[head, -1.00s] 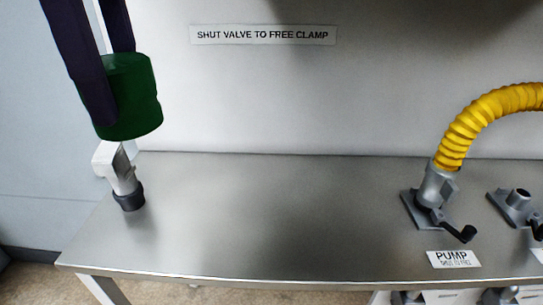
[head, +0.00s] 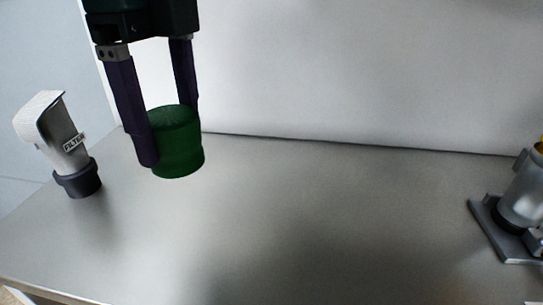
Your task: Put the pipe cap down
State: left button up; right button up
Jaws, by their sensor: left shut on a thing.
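The green pipe cap (head: 178,150) is held between the two dark fingers of my left gripper (head: 168,135) in the head view. The gripper comes down from the top, and the cap is at its fingertips, nearly upright. The cap appears to be above the back left part of the steel table (head: 250,220); the exact gap to the surface cannot be told. My right gripper is not in view.
A white filter fitting (head: 62,140) with a dark collar stands at the table's left, beside the cap. A grey pump coupling (head: 522,195) on a base plate stands at the right edge. The table's middle is clear, with a pale wall (head: 350,70) behind.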

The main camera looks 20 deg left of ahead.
pick_arm(q)
notch_tip(320, 180, down, 8)
jog(key=shift+f+b, duration=0.15)
jog(key=shift+b, duration=0.5)
jog(key=shift+f+b, duration=0.45)
jog(key=shift+f, duration=1.95)
jog(key=o, duration=1.3)
jog(key=shift+f, duration=0.1)
